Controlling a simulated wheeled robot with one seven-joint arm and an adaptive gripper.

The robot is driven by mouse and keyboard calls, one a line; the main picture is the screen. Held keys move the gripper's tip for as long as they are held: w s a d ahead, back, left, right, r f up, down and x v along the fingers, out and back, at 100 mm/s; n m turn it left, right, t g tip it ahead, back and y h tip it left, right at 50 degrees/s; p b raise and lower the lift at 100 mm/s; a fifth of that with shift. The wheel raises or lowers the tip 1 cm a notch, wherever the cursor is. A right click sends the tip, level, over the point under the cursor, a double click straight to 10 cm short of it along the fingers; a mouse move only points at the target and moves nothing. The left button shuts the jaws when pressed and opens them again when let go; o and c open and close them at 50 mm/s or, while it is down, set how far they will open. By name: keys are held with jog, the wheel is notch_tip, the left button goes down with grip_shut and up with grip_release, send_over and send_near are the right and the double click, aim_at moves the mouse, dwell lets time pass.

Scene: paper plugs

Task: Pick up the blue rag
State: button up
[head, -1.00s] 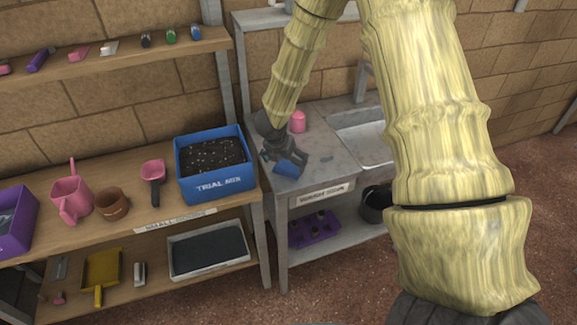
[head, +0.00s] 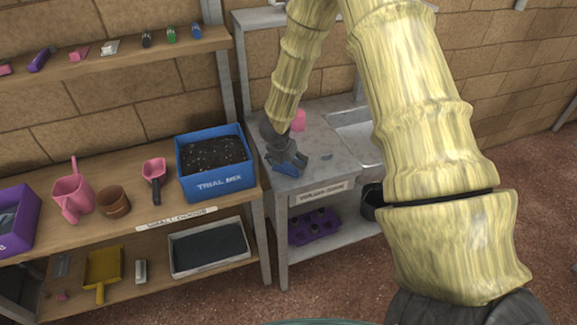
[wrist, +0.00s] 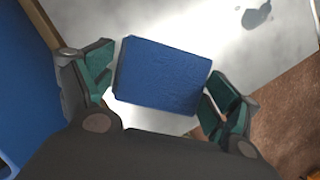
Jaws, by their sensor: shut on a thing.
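The blue rag (head: 285,169) is at the front left of the grey potting bench top (head: 335,163). My gripper (head: 289,162) is down at the bench and shut on the rag, partly hiding it in the head view. In the wrist view the rag (wrist: 160,75) is a flat blue block between the two green-padded fingers (wrist: 160,70). The left finger meets its left edge and the right finger is at its right edge. I cannot tell whether the rag still touches the bench.
A pink cup (head: 298,120) stands just behind my gripper, with a sink (head: 357,130) to the right. A blue tub of soil (head: 222,183) stands close on the left, on the wooden shelf. A dark stain (wrist: 257,14) marks the bench.

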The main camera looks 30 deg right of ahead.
aim_at(288, 164)
jog(key=shift+r, duration=0.1)
jog(key=shift+r+b, duration=0.6)
jog(key=shift+r, duration=0.75)
jog(key=shift+s+a+r+b, duration=0.15)
jog(key=shift+s+b, duration=0.05)
jog(key=shift+b, duration=0.15)
jog(key=s+a+r+b, duration=0.1)
jog(key=s+a+b, duration=0.5)
jog(key=s, duration=0.7)
jog(key=shift+s+a+r, duration=0.15)
jog(key=shift+a+r, duration=0.25)
jog(key=shift+a, duration=0.6)
